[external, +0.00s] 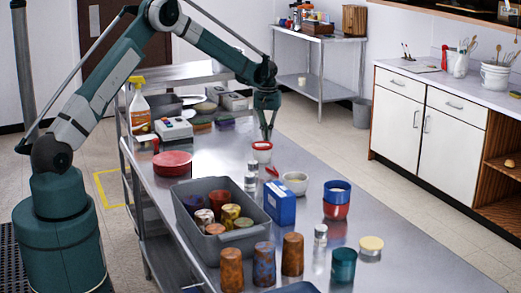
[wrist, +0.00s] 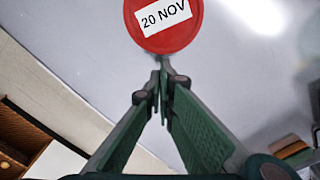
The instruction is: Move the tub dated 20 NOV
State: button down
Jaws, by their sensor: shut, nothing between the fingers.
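The tub dated 20 NOV (wrist: 162,42) has a round red lid with a white label, which I read in the wrist view. It lies just beyond my fingertips there, cut off by the top edge. In the external view a white tub with a red lid (external: 262,147) stands upright on the steel table, right below my gripper (external: 267,135). My gripper is shut and empty, its fingertips together (wrist: 161,72). They point at the near edge of the lid; I cannot tell whether they touch it.
A grey bin (external: 215,188) holding several patterned cups stands nearer the camera. A white bowl (external: 296,183), a blue box (external: 280,203) and small shakers are close to the tub. A red round item (external: 172,163) lies left. Some table right of the tub is clear.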

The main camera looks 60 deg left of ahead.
jog(key=shift+w+a, duration=0.5)
jog(key=shift+a, duration=0.1)
jog(key=shift+w+a+r+b, duration=0.35)
jog(key=shift+w+a, duration=0.25)
jog(key=shift+a, duration=0.1)
notch_tip(320, 180, up, 9)
jog(key=shift+r, duration=0.15)
jog(key=shift+d, duration=0.1)
